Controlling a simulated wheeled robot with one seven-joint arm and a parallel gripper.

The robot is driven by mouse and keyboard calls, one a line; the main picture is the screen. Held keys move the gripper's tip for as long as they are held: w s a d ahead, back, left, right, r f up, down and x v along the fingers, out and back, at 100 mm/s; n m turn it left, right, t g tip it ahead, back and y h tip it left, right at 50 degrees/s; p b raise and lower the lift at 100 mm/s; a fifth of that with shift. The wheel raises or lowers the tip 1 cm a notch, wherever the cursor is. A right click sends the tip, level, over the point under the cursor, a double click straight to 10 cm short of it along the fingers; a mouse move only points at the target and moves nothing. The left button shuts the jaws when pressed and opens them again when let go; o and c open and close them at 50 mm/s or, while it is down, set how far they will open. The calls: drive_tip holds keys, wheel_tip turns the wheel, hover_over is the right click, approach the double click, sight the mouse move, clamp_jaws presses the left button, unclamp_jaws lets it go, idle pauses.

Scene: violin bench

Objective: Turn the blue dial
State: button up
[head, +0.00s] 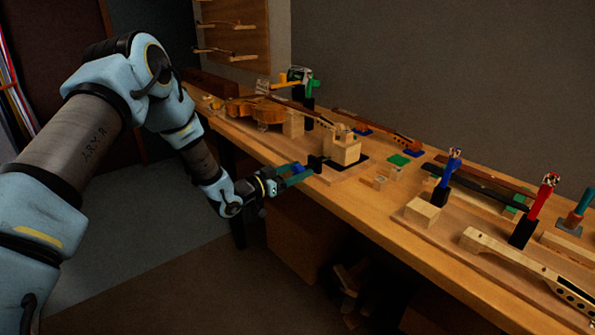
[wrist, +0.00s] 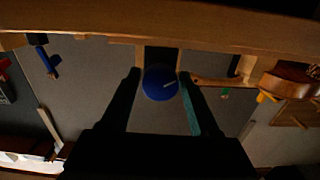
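The blue dial (wrist: 160,83) is round with a pale line on its face, and sits on a dark mount (wrist: 161,56) at the bench's front edge. In the head view the dial (head: 297,168) shows just above my gripper's teal finger, in front of the black mount (head: 315,163). My gripper (wrist: 159,74) is open, with one fingertip on each side of the dial. The gaps are small, and I cannot tell whether either finger touches it. In the head view my gripper (head: 300,175) reaches the bench's front edge from the left.
The wooden bench (head: 405,240) runs from back left to front right. A wooden block (head: 345,151) stands behind the dial. A violin body (head: 268,112) lies farther left; blue (head: 447,168) and red (head: 541,195) handled tools stand to the right. The floor before the bench is open.

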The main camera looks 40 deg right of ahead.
clamp_jaws()
